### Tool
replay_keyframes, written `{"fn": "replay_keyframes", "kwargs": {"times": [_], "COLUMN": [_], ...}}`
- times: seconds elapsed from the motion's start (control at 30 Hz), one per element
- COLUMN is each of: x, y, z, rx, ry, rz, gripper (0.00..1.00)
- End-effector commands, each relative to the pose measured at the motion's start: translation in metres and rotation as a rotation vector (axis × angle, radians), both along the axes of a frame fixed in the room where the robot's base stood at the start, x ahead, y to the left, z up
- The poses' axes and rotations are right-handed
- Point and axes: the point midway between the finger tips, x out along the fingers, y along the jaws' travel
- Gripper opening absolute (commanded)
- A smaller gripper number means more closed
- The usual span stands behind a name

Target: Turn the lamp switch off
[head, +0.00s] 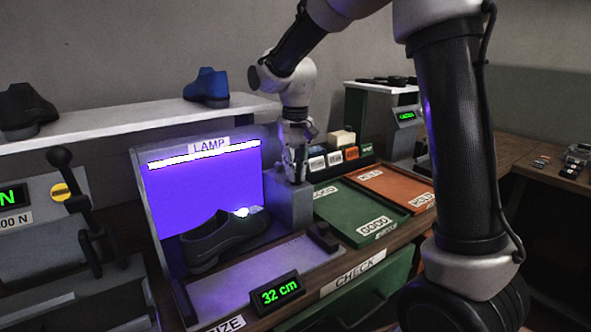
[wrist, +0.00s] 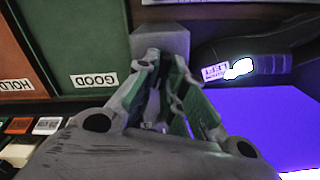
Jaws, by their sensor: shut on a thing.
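The lamp booth (head: 165,195), under a LAMP label (head: 208,145), is lit: its white tube (head: 205,152) glows and its back is violet. A grey box (head: 290,208) stands at the booth's right side and also shows in the wrist view (wrist: 160,38). My gripper (head: 295,178) points down at the top of this box. In the wrist view my gripper (wrist: 164,65) is shut at the box, its fingers close together. The lamp switch is hidden between the fingers, so its position cannot be read.
A dark shoe (head: 220,238) with a bright spot sits in the booth, left of the box. Green GOOD (head: 345,208) and orange HOLD (head: 392,180) trays lie to the right. A lever press (head: 75,190) stands far left. A 32 cm display (head: 280,292) is in front.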

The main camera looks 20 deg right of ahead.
Motion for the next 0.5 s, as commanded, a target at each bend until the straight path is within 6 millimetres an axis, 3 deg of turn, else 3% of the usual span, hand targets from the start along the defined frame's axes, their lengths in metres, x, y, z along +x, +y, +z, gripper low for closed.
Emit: {"fn": "replay_keyframes", "kwargs": {"times": [0.5], "x": [-0.0003], "y": [0.0021], "z": [0.0004], "rx": [0.0], "ry": [-0.001], "rz": [0.476], "gripper": [0.0]}}
